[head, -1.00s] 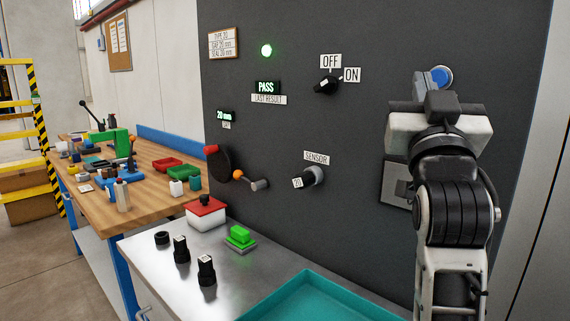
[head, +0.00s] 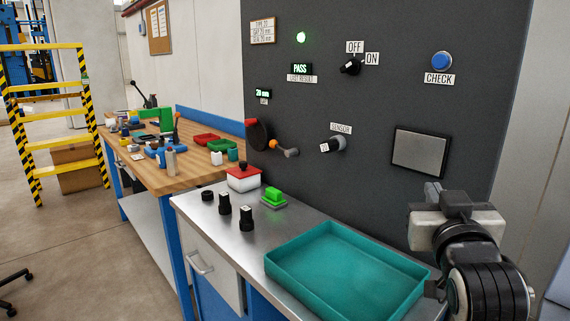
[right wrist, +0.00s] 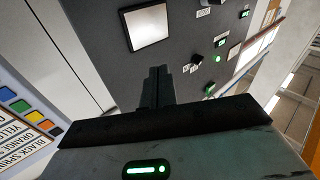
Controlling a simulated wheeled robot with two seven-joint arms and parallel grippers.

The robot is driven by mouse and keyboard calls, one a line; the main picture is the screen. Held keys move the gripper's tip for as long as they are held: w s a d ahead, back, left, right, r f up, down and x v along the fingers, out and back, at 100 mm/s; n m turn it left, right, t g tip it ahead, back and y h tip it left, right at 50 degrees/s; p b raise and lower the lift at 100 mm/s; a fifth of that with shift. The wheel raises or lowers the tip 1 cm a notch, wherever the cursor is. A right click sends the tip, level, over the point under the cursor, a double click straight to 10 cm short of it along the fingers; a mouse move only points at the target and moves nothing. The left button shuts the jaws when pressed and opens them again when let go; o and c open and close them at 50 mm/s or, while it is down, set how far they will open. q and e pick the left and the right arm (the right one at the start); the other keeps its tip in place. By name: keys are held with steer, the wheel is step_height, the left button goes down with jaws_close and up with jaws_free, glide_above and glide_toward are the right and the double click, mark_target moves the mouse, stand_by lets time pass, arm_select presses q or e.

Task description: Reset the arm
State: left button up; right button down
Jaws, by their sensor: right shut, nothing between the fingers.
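My right gripper (head: 436,192) is low at the right of the head view, in front of the dark panel (head: 300,95) and just right of the teal tray (head: 345,240). In the right wrist view its fingers (right wrist: 157,78) are together and empty, apart from the panel. The blue CHECK button (head: 442,61) is uncovered on the panel, above my gripper. The grey square plate (head: 419,151) is also clear, and it shows in the right wrist view (right wrist: 147,26). A green lamp (head: 301,37) is lit above a PASS display (head: 300,69). My left gripper is not in view.
The SENSOR knob (head: 338,145) and a crank (head: 272,144) stick out of the panel. A wooden workbench (head: 165,182) is at the left.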

steer(key=s+a+f+n+g+y, duration=0.1)
steer(key=s+f+g, duration=0.35)
steer(key=f, duration=0.65)
steer(key=s+a+f+n+g+y, duration=0.15)
steer(key=s+f+g, duration=0.35)
steer(key=f, duration=0.7)
steer(key=s+f+g+y, duration=0.1)
steer(key=s+f+g, duration=0.3)
steer(key=s, duration=0.5)
steer(key=s+f+g, duration=0.2)
steer(key=s+f, duration=0.5)
steer(key=s, duration=0.3)
steer(key=w+a+f+n+t+y, duration=0.1)
steer(key=w+a+f+t+y, duration=0.2)
steer(key=w+a+f+t, duration=0.2)
steer(key=shift+w+a+t, duration=0.85)
steer(key=shift+w+t, duration=0.3)
steer(key=shift+w, duration=0.05)
